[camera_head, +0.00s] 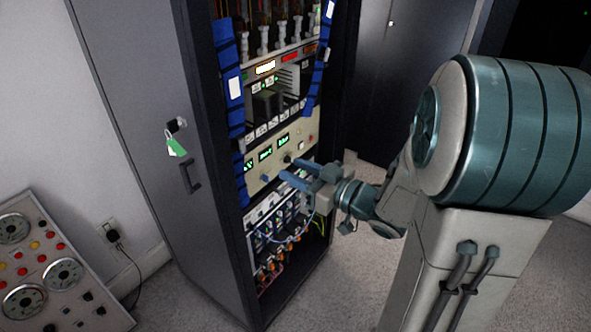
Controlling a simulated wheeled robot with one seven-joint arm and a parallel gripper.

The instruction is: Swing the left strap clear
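The left strap (233,62) is a blue vertical band with dark cross bands and a white label. It runs down the left side of the open rack front, and its lower part reaches beside the beige panel. A similar right strap (320,66) runs down the right side of the rack. My gripper (290,174) is in front of the rack, at the lower edge of the beige panel, to the right of and below the left strap. Its two blue-grey fingers point left and are apart, with nothing visible between them. I cannot tell whether the fingers touch the panel.
The beige panel (262,150) has green displays and knobs. Below it is a bay of wired modules (280,226). The grey cabinet side (150,110) carries keys with a green tag (176,147). A control console (45,265) stands at lower left. Carpet floor is clear in front.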

